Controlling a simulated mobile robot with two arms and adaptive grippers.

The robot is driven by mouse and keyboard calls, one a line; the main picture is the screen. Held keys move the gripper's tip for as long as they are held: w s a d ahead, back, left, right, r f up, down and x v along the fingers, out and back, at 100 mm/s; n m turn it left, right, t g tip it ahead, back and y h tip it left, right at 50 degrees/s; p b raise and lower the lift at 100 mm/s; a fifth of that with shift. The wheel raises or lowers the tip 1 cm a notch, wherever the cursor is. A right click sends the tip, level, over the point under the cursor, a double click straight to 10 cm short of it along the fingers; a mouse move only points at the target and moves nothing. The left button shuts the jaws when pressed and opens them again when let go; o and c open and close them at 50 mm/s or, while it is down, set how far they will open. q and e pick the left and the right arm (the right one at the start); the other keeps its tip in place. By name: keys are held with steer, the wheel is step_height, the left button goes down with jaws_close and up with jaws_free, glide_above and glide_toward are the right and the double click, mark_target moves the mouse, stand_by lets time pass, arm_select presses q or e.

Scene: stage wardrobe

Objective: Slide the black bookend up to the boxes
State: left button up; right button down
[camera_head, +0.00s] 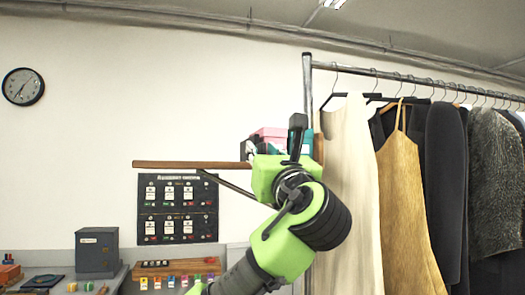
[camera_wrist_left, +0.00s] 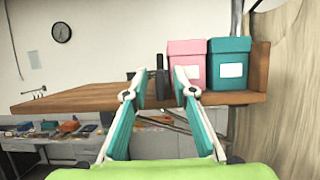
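The black bookend (camera_wrist_left: 160,64) stands upright on the brown wall shelf (camera_wrist_left: 85,98), just left of the boxes in the left wrist view. A pink box (camera_wrist_left: 187,62) and a teal box (camera_wrist_left: 230,66) with white labels stand side by side on the shelf; the pink one (camera_head: 269,133) also shows in the head view. My left gripper (camera_wrist_left: 160,84) is open, and the bookend appears between its two fingers in the picture; I cannot tell whether they touch it. In the head view my left gripper (camera_head: 250,150) is at the shelf, partly hidden by my arm. My right gripper is out of view.
A wooden end panel (camera_wrist_left: 261,66) closes the shelf right of the teal box. A clothes rail (camera_head: 420,80) with hanging garments stands close on the right. The shelf left of the bookend is bare. A worktop with a grey box (camera_head: 97,253) lies below.

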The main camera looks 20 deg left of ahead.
arm_select(q)
steer(key=v, duration=1.1)
steer(key=shift+s+d, duration=0.2)
steer(key=shift+d, duration=0.05)
